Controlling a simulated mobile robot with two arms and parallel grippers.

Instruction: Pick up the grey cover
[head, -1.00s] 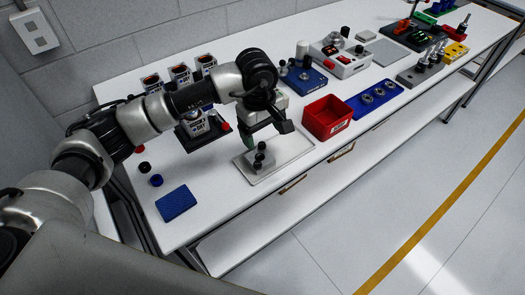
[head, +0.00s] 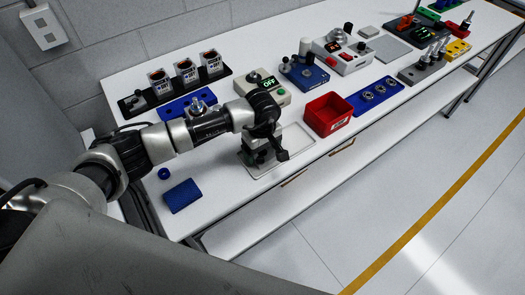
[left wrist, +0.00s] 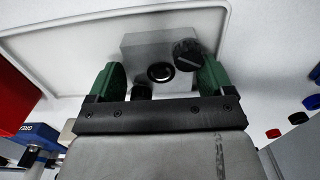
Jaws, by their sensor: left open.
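A light grey block (head: 259,158) with black round parts on top stands on a pale rimmed tray (head: 291,153) near the table's front edge. It also shows in the left wrist view (left wrist: 143,45). I cannot tell for sure that this block is the grey cover. My left gripper (head: 262,146) is over the block, mostly hidden by its own wrist. In the left wrist view my left gripper (left wrist: 162,65) is open, its green fingers on either side of the block's black parts. Contact is not clear. My right gripper is not in view.
A red bin (head: 329,115) stands right of the tray, with a blue plate of rings (head: 376,93) beyond. A grey box with a green display (head: 263,90) is behind. A blue textured pad (head: 182,196) lies at the left. A flat grey plate (head: 392,50) lies farther back.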

